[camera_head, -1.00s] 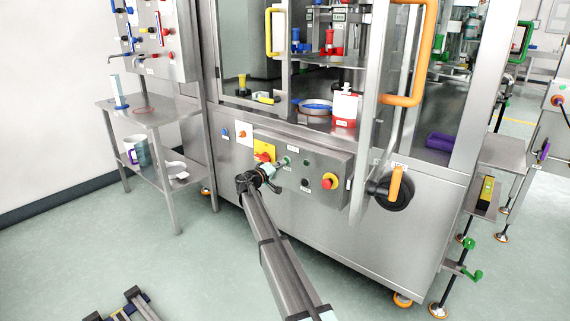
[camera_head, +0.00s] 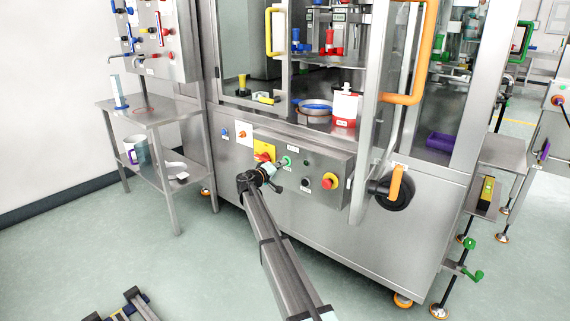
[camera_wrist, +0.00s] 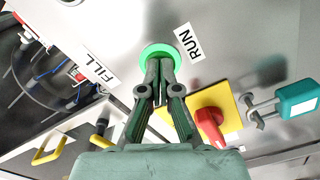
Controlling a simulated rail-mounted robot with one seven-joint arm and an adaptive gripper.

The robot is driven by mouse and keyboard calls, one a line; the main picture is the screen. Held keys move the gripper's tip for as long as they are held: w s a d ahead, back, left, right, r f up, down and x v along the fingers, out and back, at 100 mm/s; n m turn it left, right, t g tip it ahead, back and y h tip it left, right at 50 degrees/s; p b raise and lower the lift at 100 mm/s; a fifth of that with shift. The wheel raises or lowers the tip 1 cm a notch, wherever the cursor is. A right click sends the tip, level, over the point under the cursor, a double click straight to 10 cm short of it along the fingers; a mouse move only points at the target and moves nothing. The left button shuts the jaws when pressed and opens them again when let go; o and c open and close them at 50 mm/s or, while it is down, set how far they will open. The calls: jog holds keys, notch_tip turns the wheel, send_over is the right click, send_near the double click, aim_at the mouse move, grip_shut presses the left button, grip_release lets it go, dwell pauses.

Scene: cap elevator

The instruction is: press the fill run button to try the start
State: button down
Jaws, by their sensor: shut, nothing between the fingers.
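The green run button (camera_head: 287,160) is on the grey control panel, low on the machine's front. In the wrist view the bright green button (camera_wrist: 158,50) sits beside a RUN label (camera_wrist: 189,42), with a FILL label (camera_wrist: 100,69) to the left. My gripper (camera_head: 278,168) is shut and empty, its tips right at the button. In the wrist view the closed fingertips (camera_wrist: 160,63) overlap the button's lower part and hide it. I cannot tell whether they touch or press it.
A red rotary switch (camera_wrist: 210,126) on a yellow plate is close beside my fingers. A red stop button (camera_head: 329,181) with a yellow collar is further right on the panel. A black wheel with an orange handle (camera_head: 395,184) is beyond it. A side table (camera_head: 150,111) stands left.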

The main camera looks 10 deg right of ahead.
jog(key=b+v, duration=0.1)
jog(key=v, duration=0.4)
jog(key=shift+s+a, duration=0.1)
dwell(0.4)
dwell(0.5)
